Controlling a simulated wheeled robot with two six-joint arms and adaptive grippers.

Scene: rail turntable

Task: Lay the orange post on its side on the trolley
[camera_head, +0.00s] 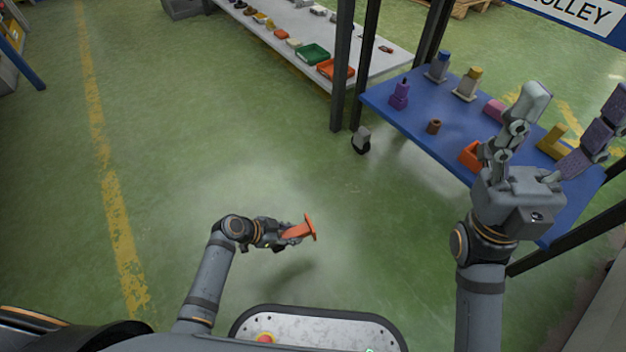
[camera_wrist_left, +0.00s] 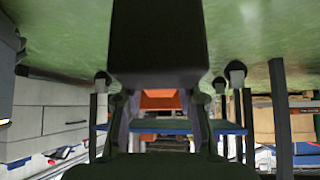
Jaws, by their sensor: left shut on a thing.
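The orange post (camera_head: 300,231) is in my left gripper (camera_head: 291,234), which is shut on it and holds it in the air over the green floor. The post leans, with its wide flat end pointing right. In the left wrist view, the orange post (camera_wrist_left: 161,99) shows between the fingers, partly hidden by the gripper. The trolley (camera_head: 462,123) has a blue top and stands at the right, apart from the left gripper. My right gripper (camera_head: 567,122) is open and empty, its fingers spread in front of the trolley top, hiding part of it.
On the trolley are a purple piece (camera_head: 400,95), a brown ring (camera_head: 434,126), an orange block (camera_head: 471,156), a yellow piece (camera_head: 554,142) and several others. A white bench (camera_head: 385,62) with trays stands behind. The floor (camera_head: 190,130) at the left is clear.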

